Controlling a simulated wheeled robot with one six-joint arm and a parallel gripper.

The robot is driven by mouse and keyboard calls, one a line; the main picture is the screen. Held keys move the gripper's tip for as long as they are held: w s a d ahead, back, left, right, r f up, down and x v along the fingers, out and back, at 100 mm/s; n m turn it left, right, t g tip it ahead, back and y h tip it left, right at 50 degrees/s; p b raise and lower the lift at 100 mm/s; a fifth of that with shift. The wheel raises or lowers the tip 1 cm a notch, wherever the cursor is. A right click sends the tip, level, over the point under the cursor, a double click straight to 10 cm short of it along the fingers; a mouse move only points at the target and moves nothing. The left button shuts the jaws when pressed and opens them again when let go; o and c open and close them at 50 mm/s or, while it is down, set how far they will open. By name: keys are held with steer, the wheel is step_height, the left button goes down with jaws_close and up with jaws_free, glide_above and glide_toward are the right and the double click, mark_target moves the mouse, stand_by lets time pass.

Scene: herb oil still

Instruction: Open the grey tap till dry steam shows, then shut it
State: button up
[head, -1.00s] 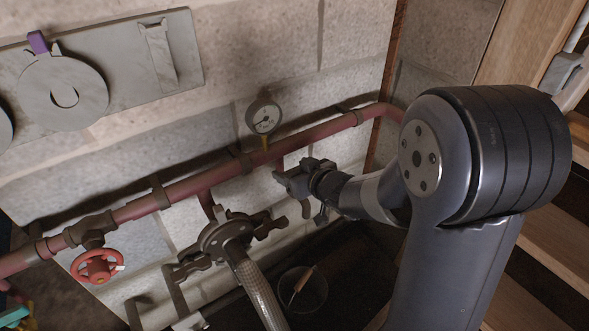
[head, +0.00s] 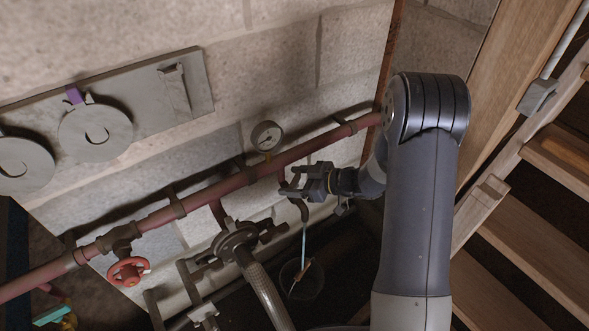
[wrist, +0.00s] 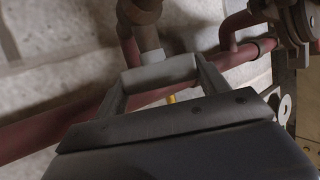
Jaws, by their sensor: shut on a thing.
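The grey tap (head: 304,209) hangs below the red pipe, with its spout pointing down. A thin pale-blue stream (head: 304,245) runs from the spout down into the bucket (head: 299,285). My gripper (head: 292,184) is at the tap, just under the pipe. In the wrist view its jaws are shut on the tap's grey bar-shaped handle (wrist: 158,74), which lies across between the two fingers. The stream looks like water; no steam is visible. The tap's body is partly hidden behind my gripper in the head view.
A pressure gauge (head: 267,137) stands on the red pipe (head: 205,192) above my gripper. A flanged valve with a braided hose (head: 262,285) is just left of it. A red handwheel (head: 128,271) is further left. Wooden steps (head: 525,250) stand at the right.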

steer(key=shift+n+g+y+p, duration=0.5)
steer(key=shift+n+g+p, duration=0.5)
steer(key=shift+n+g, duration=0.25)
steer(key=o, duration=1)
steer(key=shift+c, duration=0.2)
steer(key=shift+f, duration=0.1)
